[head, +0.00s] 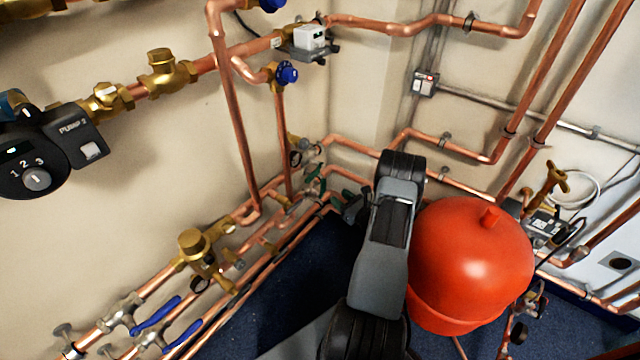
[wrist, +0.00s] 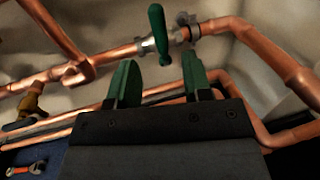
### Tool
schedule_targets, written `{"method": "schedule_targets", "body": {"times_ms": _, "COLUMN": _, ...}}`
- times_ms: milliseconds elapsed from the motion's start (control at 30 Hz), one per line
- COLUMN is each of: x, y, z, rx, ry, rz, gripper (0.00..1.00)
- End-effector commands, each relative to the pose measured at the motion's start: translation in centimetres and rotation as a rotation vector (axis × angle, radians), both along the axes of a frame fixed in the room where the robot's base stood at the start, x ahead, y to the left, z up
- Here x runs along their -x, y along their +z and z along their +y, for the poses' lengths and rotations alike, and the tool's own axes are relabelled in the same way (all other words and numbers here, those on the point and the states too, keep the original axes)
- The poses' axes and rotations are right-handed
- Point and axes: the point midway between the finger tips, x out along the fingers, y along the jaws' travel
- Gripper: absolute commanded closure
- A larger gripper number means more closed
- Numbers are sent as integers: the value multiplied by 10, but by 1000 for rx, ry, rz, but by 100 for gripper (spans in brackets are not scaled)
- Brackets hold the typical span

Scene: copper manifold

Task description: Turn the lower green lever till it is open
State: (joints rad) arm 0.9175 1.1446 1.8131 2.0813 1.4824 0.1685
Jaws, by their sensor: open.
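In the wrist view one green lever (wrist: 157,30) stands roughly upright across a copper pipe with a metal valve body (wrist: 178,36). My gripper (wrist: 160,76) is open, with its two dark green fingers apart. The lever's lower end shows in the gap between the fingertips, and I cannot tell whether it touches either finger. In the head view green lever parts (head: 313,171) show near the corner pipes, just left of my gripper (head: 345,203). They are small there, and I cannot tell which lever is the lower one.
Copper pipes (wrist: 254,45) run close around the gripper, behind and below it. A red tank (head: 472,262) stands right beside my arm. Blue levers (head: 156,315) and brass valves (head: 195,246) sit on the lower left pipes. Dark blue floor (head: 290,282) is clear left of my arm.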

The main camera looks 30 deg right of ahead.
Motion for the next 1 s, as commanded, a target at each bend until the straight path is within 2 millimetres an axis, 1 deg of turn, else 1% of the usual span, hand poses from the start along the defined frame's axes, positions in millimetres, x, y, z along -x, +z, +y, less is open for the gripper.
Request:
{"method": "schedule_targets", "body": {"times_ms": 33, "x": -11, "y": -2, "z": 3, "rx": 4, "ry": 5, "rz": -1, "gripper": 55}}
{"method": "schedule_targets", "body": {"times_ms": 200, "x": -45, "y": -3, "z": 8, "rx": 4, "ry": 6, "rz": -1, "gripper": 55}}
{"method": "schedule_targets", "body": {"times_ms": 400, "x": -78, "y": -2, "z": 12, "rx": 3, "ry": 5, "rz": 1, "gripper": 55}}
{"method": "schedule_targets", "body": {"times_ms": 500, "x": -91, "y": -2, "z": 14, "rx": 3, "ry": 6, "rz": 1, "gripper": 55}}
{"method": "schedule_targets", "body": {"times_ms": 700, "x": -106, "y": -1, "z": 16, "rx": 2, "ry": 4, "rz": 2, "gripper": 55}}
{"method": "schedule_targets", "body": {"times_ms": 1000, "x": -111, "y": 0, "z": 16, "rx": 2, "ry": 3, "rz": 2, "gripper": 55}}
